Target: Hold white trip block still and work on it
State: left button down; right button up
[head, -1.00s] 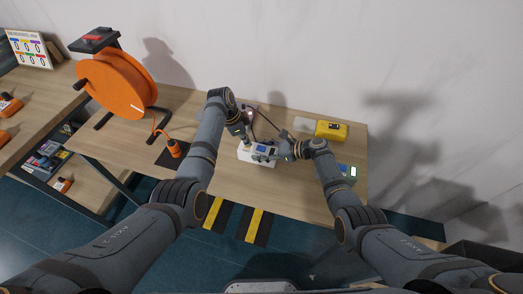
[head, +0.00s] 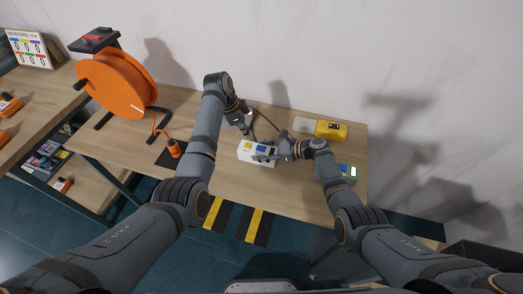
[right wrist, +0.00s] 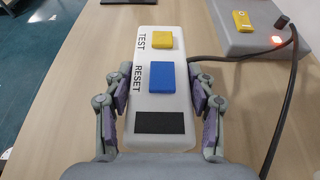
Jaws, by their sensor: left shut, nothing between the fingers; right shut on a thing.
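The white trip block (head: 247,151) lies on the wooden table in the head view. In the right wrist view the block (right wrist: 145,115) shows a yellow TEST button (right wrist: 162,40), a blue RESET button (right wrist: 161,76) and a black panel (right wrist: 160,123). My right gripper (right wrist: 160,98) is shut on the block, one finger along each long side. It also shows in the head view (head: 279,154). My left gripper (head: 246,128) is shut and empty, just behind the block's left end and apart from the buttons. Its fingertips are small and partly unclear.
A grey unit (right wrist: 240,30) with a lit red lamp stands behind the block, with a black cable (right wrist: 285,90) running from it. An orange cable reel (head: 118,82) and orange connector (head: 174,149) are left. A yellow case (head: 331,130) is back right. The table's front is clear.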

jog(key=o, duration=1.4)
jog(key=shift+o, duration=0.2)
jog(key=v, duration=1.2)
